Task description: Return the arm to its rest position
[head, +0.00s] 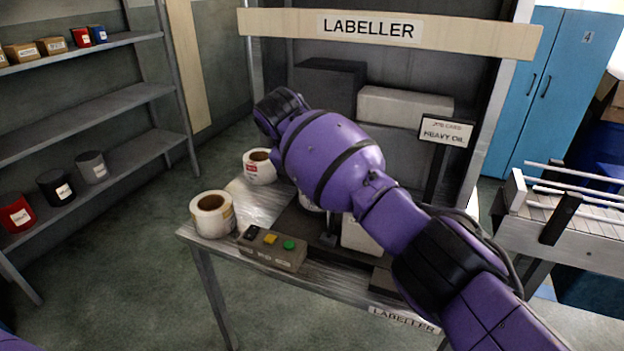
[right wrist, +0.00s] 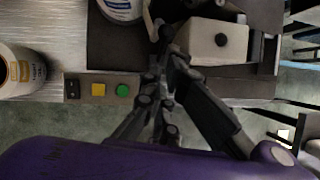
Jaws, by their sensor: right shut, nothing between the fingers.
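My right arm (head: 335,160) reaches in from the lower right of the head view, over the labeller bench (head: 330,280). My right gripper is hidden behind the arm there. In the right wrist view my right gripper (right wrist: 161,38) is shut and empty, with its fingertips beside a white block with a black knob (right wrist: 215,42). I cannot tell whether they touch it. The button box (head: 272,248) has a black switch, a yellow button and a green button; it also shows in the right wrist view (right wrist: 98,90). My left gripper is out of view.
Label rolls (head: 213,214) (head: 260,167) stand on the bench's left side. The labeller's header board (head: 385,35) spans above my arm. A sign reading HEAVY OIL (head: 446,132) stands right of the arm. A conveyor (head: 565,215) is at right, shelves (head: 95,105) at left.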

